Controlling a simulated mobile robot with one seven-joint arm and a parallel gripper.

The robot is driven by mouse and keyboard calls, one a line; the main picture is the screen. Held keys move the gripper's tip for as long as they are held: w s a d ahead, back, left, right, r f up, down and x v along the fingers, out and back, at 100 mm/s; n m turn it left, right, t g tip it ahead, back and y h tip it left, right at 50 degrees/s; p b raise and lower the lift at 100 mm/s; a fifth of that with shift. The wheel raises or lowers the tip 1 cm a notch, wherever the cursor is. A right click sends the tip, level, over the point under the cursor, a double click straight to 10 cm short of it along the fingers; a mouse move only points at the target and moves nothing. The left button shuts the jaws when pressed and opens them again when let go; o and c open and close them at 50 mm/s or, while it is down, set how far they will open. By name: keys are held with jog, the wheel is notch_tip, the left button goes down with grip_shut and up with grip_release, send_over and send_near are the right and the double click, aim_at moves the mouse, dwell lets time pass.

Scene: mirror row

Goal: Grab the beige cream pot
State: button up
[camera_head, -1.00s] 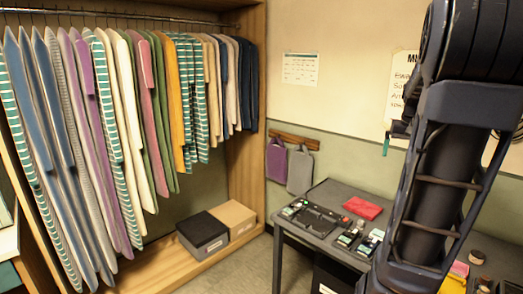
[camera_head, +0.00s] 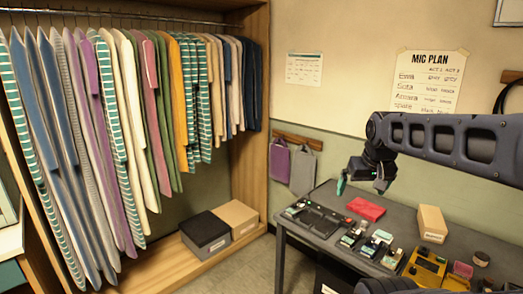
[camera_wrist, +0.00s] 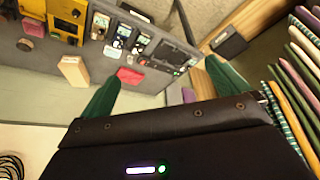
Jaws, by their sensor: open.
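No clearly beige cream pot can be made out. A small round dark pot with a brownish top (camera_head: 480,258) stands near the right end of the grey table (camera_head: 395,208). A small round dark item, perhaps the same pot, shows at the left edge of the wrist view (camera_wrist: 25,44). My gripper (camera_head: 361,184) is above the table's back left part, well left of the pot. In the wrist view its green fingers stand wide apart, with nothing between them (camera_wrist: 167,90).
On the table are a red cloth (camera_head: 366,208), a beige block (camera_head: 432,224), several small pedals (camera_head: 376,243), a yellow box (camera_head: 425,266) and a pink item (camera_head: 462,270). A clothes rack (camera_head: 120,130) stands left. Dark and tan boxes (camera_head: 204,235) sit below it.

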jog(key=shift+c, duration=0.2)
jog(key=c, duration=0.6)
